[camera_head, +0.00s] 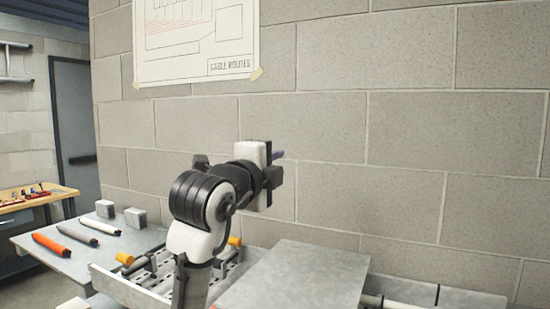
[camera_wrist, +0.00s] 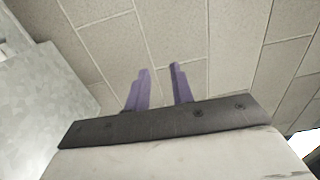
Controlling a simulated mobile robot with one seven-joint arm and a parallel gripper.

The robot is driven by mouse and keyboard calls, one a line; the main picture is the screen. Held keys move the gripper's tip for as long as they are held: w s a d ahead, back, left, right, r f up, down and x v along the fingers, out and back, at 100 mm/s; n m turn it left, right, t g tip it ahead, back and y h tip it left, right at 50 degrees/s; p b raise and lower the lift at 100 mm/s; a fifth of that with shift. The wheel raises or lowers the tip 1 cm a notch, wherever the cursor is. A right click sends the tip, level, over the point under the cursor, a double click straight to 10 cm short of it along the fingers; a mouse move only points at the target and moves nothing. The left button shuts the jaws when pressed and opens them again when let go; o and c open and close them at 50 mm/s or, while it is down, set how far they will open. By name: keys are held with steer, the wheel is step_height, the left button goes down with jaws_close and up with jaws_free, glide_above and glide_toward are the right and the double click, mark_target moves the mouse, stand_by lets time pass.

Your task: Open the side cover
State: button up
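A flat grey metal panel (camera_head: 300,278), which may be the side cover, lies at the bottom of the head view, right of an open metal tray-like housing (camera_head: 135,290). I cannot tell for sure which part is the side cover. My gripper (camera_head: 278,155) is raised above the housing and panel, near the block wall, and touches neither. In the wrist view my gripper (camera_wrist: 160,82) shows two purple fingers apart with nothing between them. A mottled grey metal surface (camera_wrist: 40,95) is at the left of that view.
The block wall (camera_head: 400,140) with a cable-route poster (camera_head: 195,40) stands close behind my arm. A grey surface at left holds an orange tool (camera_head: 48,243), a grey tool (camera_head: 77,234), a white tool (camera_head: 101,226) and small blocks (camera_head: 135,217). A wooden bench (camera_head: 35,199) stands farther left.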

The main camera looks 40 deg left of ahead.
steer(key=shift+w, duration=0.1)
jaws_close()
steer(key=shift+c, duration=2.4)
jaws_free()
steer(key=o, duration=0.5)
steer(key=shift+b+v, duration=2.8)
steer(key=shift+v, duration=4.1)
steer(key=shift+r, duration=0.1)
